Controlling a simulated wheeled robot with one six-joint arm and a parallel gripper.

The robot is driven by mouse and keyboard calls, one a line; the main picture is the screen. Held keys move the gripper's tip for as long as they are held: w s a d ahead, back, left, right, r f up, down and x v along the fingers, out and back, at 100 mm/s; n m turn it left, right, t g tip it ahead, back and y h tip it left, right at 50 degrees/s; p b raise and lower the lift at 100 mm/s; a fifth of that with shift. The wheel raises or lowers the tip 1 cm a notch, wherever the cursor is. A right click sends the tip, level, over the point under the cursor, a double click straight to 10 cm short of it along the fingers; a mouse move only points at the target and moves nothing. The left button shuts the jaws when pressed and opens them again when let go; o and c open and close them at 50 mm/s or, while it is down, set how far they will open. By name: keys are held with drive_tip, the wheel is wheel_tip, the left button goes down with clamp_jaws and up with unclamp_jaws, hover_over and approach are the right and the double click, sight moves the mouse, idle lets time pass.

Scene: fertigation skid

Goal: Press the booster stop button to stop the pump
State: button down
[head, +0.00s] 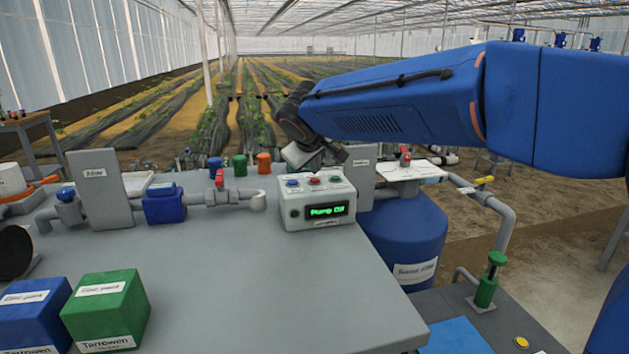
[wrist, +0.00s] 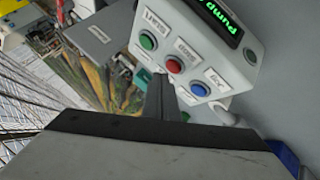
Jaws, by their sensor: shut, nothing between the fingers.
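The pale control box (head: 290,217) stands at the right rear edge of the grey bench. Its lit green display (head: 327,211) starts with "Pump"; I cannot read the last word for sure. Its sloped top has a blue button (head: 292,183), a red button (head: 314,180) and a green button (head: 336,179). The wrist view shows the red button (wrist: 174,66) between the green (wrist: 147,41) and the blue (wrist: 200,89); their labels are too blurred to read surely. My gripper (head: 345,155) is shut and empty above and behind the box. Its fingertips (wrist: 160,84) appear near the red button, with no contact visible.
A pipe with a red-handled valve (head: 219,179) runs left of the box. A grey upright panel (head: 361,178) and a blue tank (head: 405,235) stand behind and right. Green (head: 105,308) and blue (head: 30,315) boxes sit front left. The bench middle is clear.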

sight(314, 181)
drive_tip(key=shift+r, duration=2.5)
drive_tip(key=s+d+f+m+g, duration=0.15)
drive_tip(key=s+d+f, duration=0.25)
drive_tip(key=s+d, duration=0.6)
drive_tip(key=s+d+f+m+g, duration=0.1)
drive_tip(key=s+d+f+m, duration=0.35)
drive_tip(key=d, duration=0.85)
drive_tip(key=s+d+f+m, duration=0.1)
drive_tip(key=s+d+f, duration=0.2)
drive_tip(key=s, duration=0.5)
drive_tip(key=s+d+f+g, duration=0.1)
drive_tip(key=s+d+f, duration=0.2)
drive_tip(key=s+f, duration=0.3)
drive_tip(key=s+d+f+m+g, duration=0.1)
drive_tip(key=s+d+f, duration=0.2)
drive_tip(key=s, duration=0.7)
wheel_tip(314, 181, down, 2)
drive_tip(key=shift+d+m, duration=0.25)
drive_tip(key=shift+m, duration=0.05)
